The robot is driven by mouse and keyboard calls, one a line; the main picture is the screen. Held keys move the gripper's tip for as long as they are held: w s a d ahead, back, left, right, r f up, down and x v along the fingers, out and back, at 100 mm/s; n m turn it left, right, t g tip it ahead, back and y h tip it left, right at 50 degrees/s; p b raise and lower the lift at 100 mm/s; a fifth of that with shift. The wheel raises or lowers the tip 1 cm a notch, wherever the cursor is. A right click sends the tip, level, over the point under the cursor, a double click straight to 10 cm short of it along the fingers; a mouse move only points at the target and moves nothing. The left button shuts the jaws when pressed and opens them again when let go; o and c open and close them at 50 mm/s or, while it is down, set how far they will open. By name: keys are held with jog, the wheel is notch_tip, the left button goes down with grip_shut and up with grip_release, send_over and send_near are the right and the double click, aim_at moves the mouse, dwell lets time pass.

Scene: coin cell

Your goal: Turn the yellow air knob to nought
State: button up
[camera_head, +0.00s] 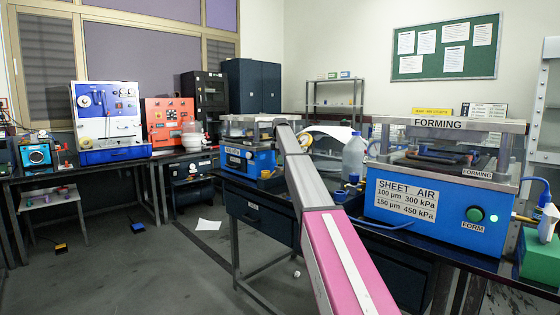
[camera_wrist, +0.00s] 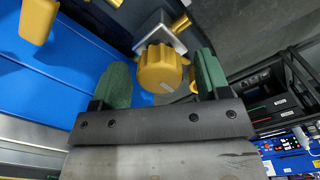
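The yellow air knob (camera_wrist: 160,69) shows in the wrist view as a round, ribbed knob near the picture's middle, with a small pale mark on its face. My gripper (camera_wrist: 161,80) has its two green-padded fingers apart, one on each side of the knob.
Beside the knob are a grey metal block (camera_wrist: 158,32) and a yellow part (camera_wrist: 38,20) on a blue panel (camera_wrist: 30,70). In the head view a forming machine (camera_head: 425,212) and a clear bottle (camera_head: 353,157) stand right of my arm. Open floor (camera_head: 180,270) lies left.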

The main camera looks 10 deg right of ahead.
notch_tip(320, 180, up, 11)
dwell(0.7)
jog(key=shift+f, duration=0.1)
